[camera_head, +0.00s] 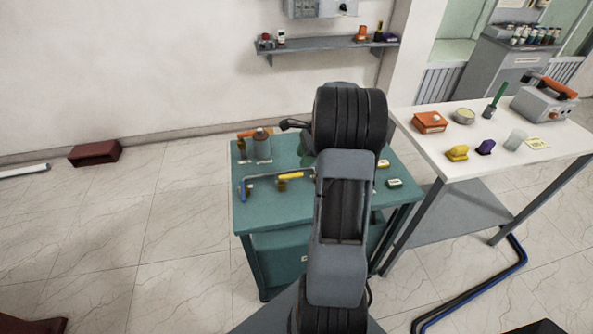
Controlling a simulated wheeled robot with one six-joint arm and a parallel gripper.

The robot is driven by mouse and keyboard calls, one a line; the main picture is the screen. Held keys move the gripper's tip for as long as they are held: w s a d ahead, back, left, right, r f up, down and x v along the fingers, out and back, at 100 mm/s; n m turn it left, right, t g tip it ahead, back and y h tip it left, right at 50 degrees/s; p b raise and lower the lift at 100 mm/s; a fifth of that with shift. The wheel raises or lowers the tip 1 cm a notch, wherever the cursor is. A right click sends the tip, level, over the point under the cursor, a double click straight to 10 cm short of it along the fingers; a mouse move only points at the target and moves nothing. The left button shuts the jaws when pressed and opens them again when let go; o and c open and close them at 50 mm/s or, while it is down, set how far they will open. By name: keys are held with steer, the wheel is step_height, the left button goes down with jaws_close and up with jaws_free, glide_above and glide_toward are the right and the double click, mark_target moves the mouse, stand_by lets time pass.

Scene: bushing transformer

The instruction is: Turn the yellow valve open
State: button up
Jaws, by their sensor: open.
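The yellow valve handle (290,177) lies near the middle of the green table, pointing right and slightly up in the picture. It appears to sit on a blue-grey pipe (249,183) running along the table; the joint between them is too small to make out. My arm rises in front of the table and covers its right middle part. My gripper cannot be made out; it seems hidden behind my arm. A small dark piece (293,124) sticks out left of my arm's upper joint, and I cannot tell what it is. No contact with the valve is visible.
The green table (265,215) also holds a grey canister (262,147) at back left and small boxes (394,183) at right. A white table (480,165) with several items stands right. A wall shelf (325,46) is behind. Floor at left is mostly clear.

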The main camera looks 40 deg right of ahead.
mark_target(295, 174)
steer(key=shift+x, duration=3.5)
jaws_close()
